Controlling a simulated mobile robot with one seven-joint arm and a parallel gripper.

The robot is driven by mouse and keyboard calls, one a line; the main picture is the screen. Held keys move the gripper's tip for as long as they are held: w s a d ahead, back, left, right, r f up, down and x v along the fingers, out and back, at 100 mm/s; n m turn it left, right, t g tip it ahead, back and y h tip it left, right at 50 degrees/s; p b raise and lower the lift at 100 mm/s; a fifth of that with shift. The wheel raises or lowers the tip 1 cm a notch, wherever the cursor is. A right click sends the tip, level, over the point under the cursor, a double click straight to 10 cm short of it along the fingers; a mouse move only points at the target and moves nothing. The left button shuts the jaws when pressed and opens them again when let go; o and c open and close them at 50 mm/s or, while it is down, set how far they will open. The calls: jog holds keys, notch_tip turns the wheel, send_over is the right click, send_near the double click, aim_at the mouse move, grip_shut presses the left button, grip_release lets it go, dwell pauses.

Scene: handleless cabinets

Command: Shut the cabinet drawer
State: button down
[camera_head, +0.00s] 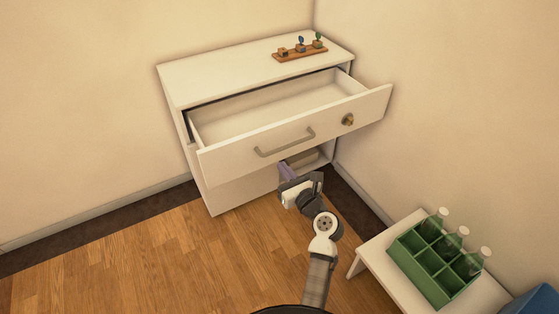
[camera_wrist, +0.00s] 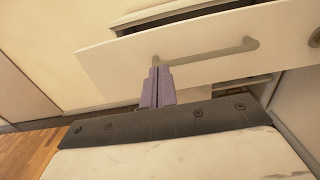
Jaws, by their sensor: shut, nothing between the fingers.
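The white cabinet (camera_head: 180,85) stands in the corner of the room, and its top drawer (camera_head: 225,158) is pulled well out and looks empty. The drawer front has a grey bar handle (camera_head: 285,143) and a round brass knob (camera_head: 348,120) to its right. My gripper (camera_head: 284,168) is shut and empty, just below the drawer front and its handle in the head view. In the wrist view the purple fingers (camera_wrist: 157,86) are together, with their tips overlapping the drawer front (camera_wrist: 115,62) near the left end of the handle (camera_wrist: 210,53). I cannot tell whether they touch it.
A wooden stand with small ornaments (camera_head: 300,50) sits on the cabinet top. An open compartment (camera_head: 308,160) shows below the drawer at right. A low white table (camera_head: 375,250) with a green bottle crate (camera_head: 435,285) stands at lower right. The wooden floor at left is clear.

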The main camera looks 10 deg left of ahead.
aim_at(260, 138)
jog(key=x, duration=1.2)
jog(key=shift+p, duration=0.3)
jog(key=shift+w+a, duration=0.1)
